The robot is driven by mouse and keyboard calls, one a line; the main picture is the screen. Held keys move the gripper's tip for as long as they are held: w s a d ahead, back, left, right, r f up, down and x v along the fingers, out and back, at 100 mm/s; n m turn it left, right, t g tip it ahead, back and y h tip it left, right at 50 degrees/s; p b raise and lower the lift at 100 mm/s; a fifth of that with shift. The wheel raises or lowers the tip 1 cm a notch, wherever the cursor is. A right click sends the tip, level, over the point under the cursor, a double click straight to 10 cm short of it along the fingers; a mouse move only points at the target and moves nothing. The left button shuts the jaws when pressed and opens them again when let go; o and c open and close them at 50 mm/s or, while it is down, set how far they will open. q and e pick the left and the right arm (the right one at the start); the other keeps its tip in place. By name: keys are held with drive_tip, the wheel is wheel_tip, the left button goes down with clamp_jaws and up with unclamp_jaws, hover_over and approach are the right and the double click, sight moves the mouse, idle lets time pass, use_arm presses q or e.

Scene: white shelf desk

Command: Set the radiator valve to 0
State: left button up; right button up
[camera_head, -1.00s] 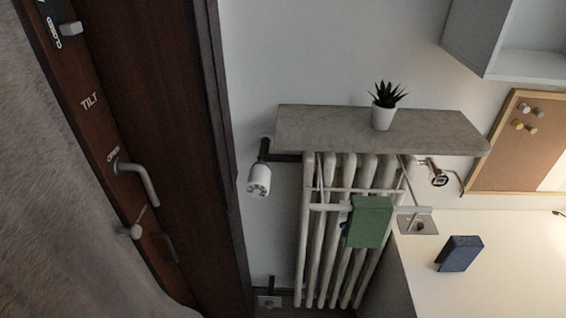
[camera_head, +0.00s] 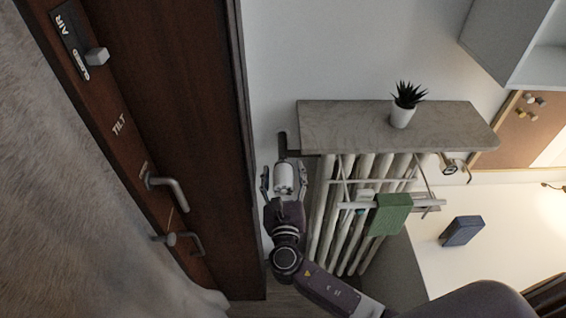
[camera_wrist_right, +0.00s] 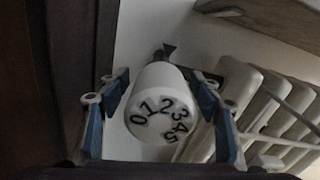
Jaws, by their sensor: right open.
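The white radiator valve (camera_head: 284,178) sits at the upper left of the radiator (camera_head: 343,210), on a dark pipe. In the right wrist view the valve head (camera_wrist_right: 157,104) fills the middle, its face toward the camera with the digits 0 to 5 in an arc, 0 at the left and 2 near the top. No pointer mark is clear. My right gripper (camera_head: 285,185) comes from below and is open, one finger on each side of the valve. In the wrist view its blue-padded fingers (camera_wrist_right: 160,112) stand apart from the valve's sides. My left gripper is not in view.
A grey shelf (camera_head: 360,128) with a potted plant (camera_head: 402,114) is above the radiator. A drying rack holds a green cloth (camera_head: 390,214). A dark wooden door frame (camera_head: 180,120) with handles stands close on the left. A blue box (camera_head: 461,231) lies at right.

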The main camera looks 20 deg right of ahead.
drive_tip(key=shift+x, duration=1.15)
drive_tip(key=shift+c, duration=0.6)
drive_tip(key=c, duration=1.2)
